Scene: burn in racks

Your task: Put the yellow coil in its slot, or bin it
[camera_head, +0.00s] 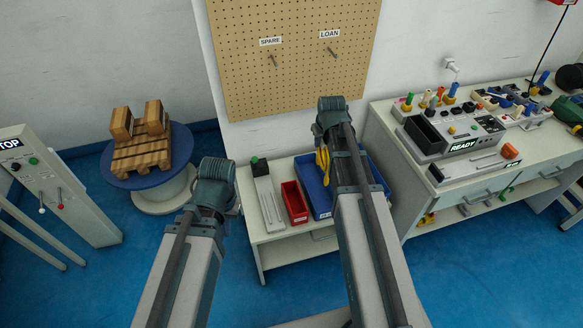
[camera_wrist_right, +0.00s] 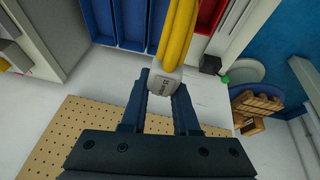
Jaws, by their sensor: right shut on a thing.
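The yellow coil (camera_head: 323,165) hangs just left of my right arm in the head view, over the blue bins. In the right wrist view the yellow coil (camera_wrist_right: 178,35) runs up from a white tag with dark, unreadable lettering. My right gripper (camera_wrist_right: 164,86) is shut on the coil at this white tagged part. In the head view my right arm hides the right gripper's fingers. My left arm's dark end (camera_head: 213,185) is at the centre-left, in front of the small bench; its fingers do not show and no object is seen with it.
A red bin (camera_head: 294,202) and blue bin (camera_head: 313,186) sit on the low bench (camera_head: 272,238). A tester marked READY (camera_head: 463,146) stands on the right bench. A pegboard (camera_head: 285,75) has SPARE and LOAN pegs.

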